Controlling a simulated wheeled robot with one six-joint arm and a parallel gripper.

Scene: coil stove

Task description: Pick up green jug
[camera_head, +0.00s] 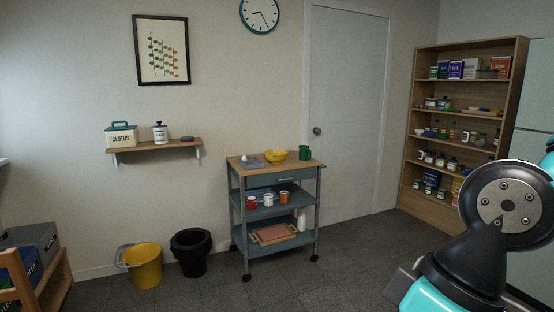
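A small green jug (304,153) stands upright on the wooden top of a blue-grey trolley (313,165), near its right back corner. A yellow bowl (275,156) is to its left on the same top. My arm shows large at the right edge of the picture, well to the right of the trolley and nearer the camera. My gripper's fingers are outside the picture, so their state does not show. Nothing hides the jug.
Several mugs stand on the trolley's middle shelf (273,210). A yellow bucket (145,268) and a black bin (191,253) are on the floor left of the trolley. A stocked bookcase (521,70) stands at the right. The floor before the trolley is clear.

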